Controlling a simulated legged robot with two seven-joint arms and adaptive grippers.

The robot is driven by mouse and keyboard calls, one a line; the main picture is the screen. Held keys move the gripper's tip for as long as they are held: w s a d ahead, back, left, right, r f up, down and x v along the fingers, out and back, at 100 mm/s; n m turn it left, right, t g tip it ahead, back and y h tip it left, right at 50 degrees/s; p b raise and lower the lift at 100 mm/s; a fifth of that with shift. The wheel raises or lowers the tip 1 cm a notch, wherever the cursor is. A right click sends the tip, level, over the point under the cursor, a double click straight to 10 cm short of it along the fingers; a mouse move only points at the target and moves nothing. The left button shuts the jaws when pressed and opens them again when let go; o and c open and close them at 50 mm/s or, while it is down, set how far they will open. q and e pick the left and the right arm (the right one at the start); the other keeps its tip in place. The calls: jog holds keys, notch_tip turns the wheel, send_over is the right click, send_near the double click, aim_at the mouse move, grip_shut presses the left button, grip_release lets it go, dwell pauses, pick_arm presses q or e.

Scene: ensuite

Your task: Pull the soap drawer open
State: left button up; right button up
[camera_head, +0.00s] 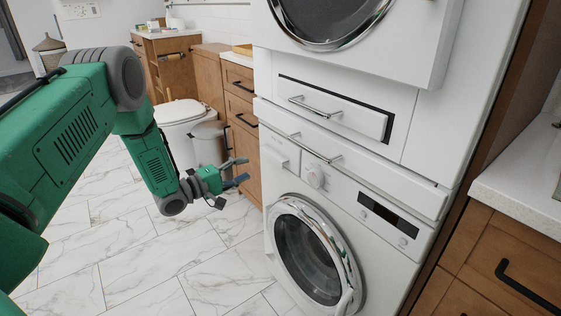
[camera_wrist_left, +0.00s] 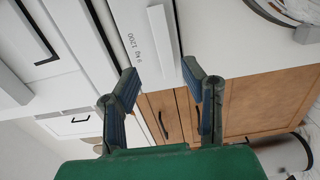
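The soap drawer (camera_head: 279,150) is a small white panel at the upper left of the washing machine (camera_head: 350,190) front and looks closed. My left gripper (camera_head: 240,171) is open and empty, left of the machine and a little below the drawer. In the left wrist view, the two blue-padded fingertips (camera_wrist_left: 161,76) are spread apart, and the drawer front lies beyond them. My right gripper is not in view.
A wide drawer with a metal handle (camera_head: 315,107) and a metal rail (camera_head: 315,148) sit above the soap drawer. The round machine door (camera_head: 312,258) is below. Wooden cabinets (camera_head: 241,110) and a toilet (camera_head: 182,112) stand behind my left arm. The marble floor is clear.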

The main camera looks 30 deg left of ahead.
aim_at(270, 158)
pick_arm(q)
jog(key=b+x, duration=0.1)
jog(key=x, duration=0.2)
jog(key=b+x, duration=0.1)
jog(key=x, duration=0.3)
jog(key=b+x, duration=0.1)
jog(key=x, duration=0.2)
jog(key=shift+w+a+f, duration=0.2)
jog(key=shift+w+f, duration=0.1)
jog(key=shift+w, duration=0.25)
jog(key=shift+w+d, duration=0.1)
jog(key=shift+d, duration=0.2)
jog(key=shift+a, duration=0.25)
jog(key=c, duration=0.8)
jog(key=shift+w+a+f, duration=0.1)
jog(key=shift+a+f, duration=0.1)
jog(key=shift+a, duration=0.2)
grip_shut()
jog(key=o, duration=0.8)
grip_release()
jog(key=shift+r, duration=0.1)
jog(key=shift+d+r, duration=0.1)
jog(key=shift+d, duration=0.1)
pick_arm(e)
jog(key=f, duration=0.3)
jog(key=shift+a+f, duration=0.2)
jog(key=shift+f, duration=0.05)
